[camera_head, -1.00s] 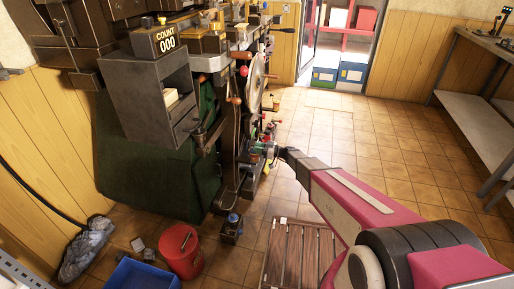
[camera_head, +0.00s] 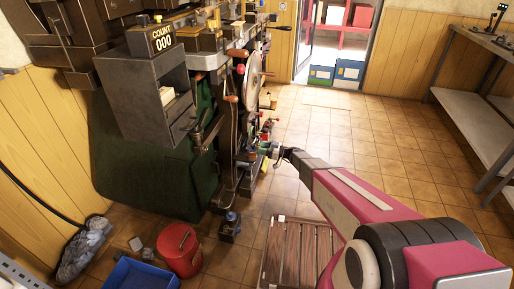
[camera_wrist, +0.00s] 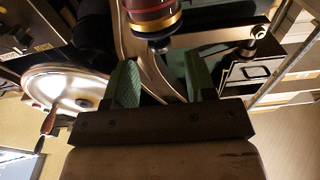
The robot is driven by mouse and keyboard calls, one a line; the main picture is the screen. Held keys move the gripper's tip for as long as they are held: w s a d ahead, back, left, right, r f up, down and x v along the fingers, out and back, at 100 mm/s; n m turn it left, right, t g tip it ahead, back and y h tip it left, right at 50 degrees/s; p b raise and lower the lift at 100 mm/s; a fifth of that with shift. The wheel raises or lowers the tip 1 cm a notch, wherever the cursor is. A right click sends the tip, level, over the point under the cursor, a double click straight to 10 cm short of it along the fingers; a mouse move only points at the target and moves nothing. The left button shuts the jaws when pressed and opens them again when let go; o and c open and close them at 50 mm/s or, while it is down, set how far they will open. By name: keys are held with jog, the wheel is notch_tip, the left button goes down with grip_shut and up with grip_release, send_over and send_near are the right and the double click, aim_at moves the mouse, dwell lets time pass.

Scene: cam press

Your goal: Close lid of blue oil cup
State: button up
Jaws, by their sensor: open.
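My gripper (camera_head: 268,150) is at the right side of the dark press (camera_head: 228,130), low near its small coloured fittings. In the wrist view my gripper (camera_wrist: 162,72) shows two green fingers spread apart, with nothing held between them. A cup-like fitting with a red body and gold band (camera_wrist: 152,14) is beyond the fingers at the top edge, partly cut off. I cannot make out a blue oil cup or its lid for certain. A small dark item with a blue top (camera_head: 231,217) stands on the floor by the press's base.
A large wheel (camera_head: 257,77) sits on the press's right side; it also shows in the wrist view (camera_wrist: 62,88). A red can (camera_head: 180,250), a blue bin (camera_head: 140,275) and a slatted pallet (camera_head: 296,255) are on the floor. Tiled floor right of the press is open.

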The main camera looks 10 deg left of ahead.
jog(key=d, duration=0.7)
jog(key=shift+s+f, duration=0.25)
jog(key=shift+s, duration=0.05)
jog(key=s+d+r+m+h, duration=0.3)
jog(key=s+d+m+h, duration=0.2)
jog(key=d, duration=0.4)
jog(key=s+d+r+m+g+h, duration=0.1)
jog(key=s+d+r+m+h, duration=0.3)
jog(key=s+d, duration=0.5)
jog(key=s+d+r+m+h, duration=0.4)
jog(key=s+d+m+h, duration=0.4)
jog(key=s+d+h, duration=0.1)
jog(key=shift+s+d+r+h, duration=0.2)
jog(key=shift+d+r+h, duration=0.05)
jog(key=shift+d+h, duration=0.15)
